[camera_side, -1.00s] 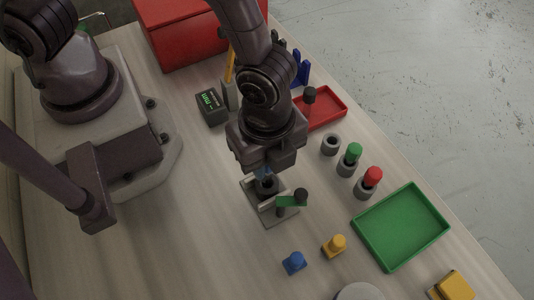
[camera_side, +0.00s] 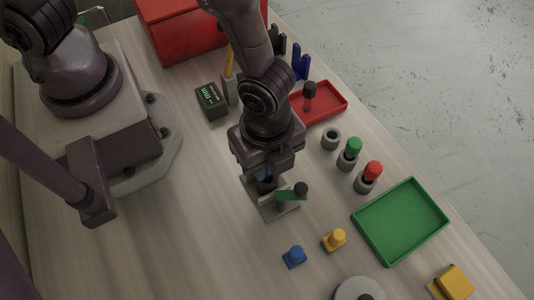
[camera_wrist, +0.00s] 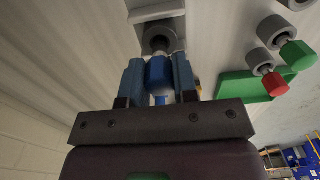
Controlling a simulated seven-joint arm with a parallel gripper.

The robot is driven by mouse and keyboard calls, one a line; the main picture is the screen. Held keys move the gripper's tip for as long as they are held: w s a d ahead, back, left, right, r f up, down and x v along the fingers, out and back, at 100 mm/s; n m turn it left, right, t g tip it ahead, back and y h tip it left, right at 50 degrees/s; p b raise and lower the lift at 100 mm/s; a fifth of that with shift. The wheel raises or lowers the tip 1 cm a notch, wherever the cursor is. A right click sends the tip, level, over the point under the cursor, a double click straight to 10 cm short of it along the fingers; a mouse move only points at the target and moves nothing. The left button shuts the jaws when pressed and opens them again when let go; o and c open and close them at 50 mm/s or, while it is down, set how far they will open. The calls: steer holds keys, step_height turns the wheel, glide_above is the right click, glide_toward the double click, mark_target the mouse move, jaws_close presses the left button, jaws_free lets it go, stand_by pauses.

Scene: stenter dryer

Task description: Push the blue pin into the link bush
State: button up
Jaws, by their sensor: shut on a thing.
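My gripper (camera_side: 265,174) is shut on the blue pin (camera_wrist: 158,72), which shows between its two blue fingers in the wrist view. The pin points at the dark round link bush (camera_wrist: 158,38), and its grey end is at the bush's mouth. I cannot tell how far it sits inside. The bush is held in a grey fixture (camera_side: 280,211) on the table. In the side view my gripper is right over the fixture and hides most of the bush and pin. A green lever (camera_side: 287,196) with a black knob stands at the fixture's right side.
A blue knobbed piece (camera_side: 294,257) and a yellow one (camera_side: 335,240) lie in front. Grey bushes with green (camera_side: 353,147) and red (camera_side: 373,171) caps stand right, near a green tray (camera_side: 357,222). A red tray (camera_side: 341,101) and a small display box (camera_side: 211,102) are behind.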

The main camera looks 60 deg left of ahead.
steer(key=shift+f, duration=1.05)
steer(key=o, duration=1)
step_height(320, 180, up, 13)
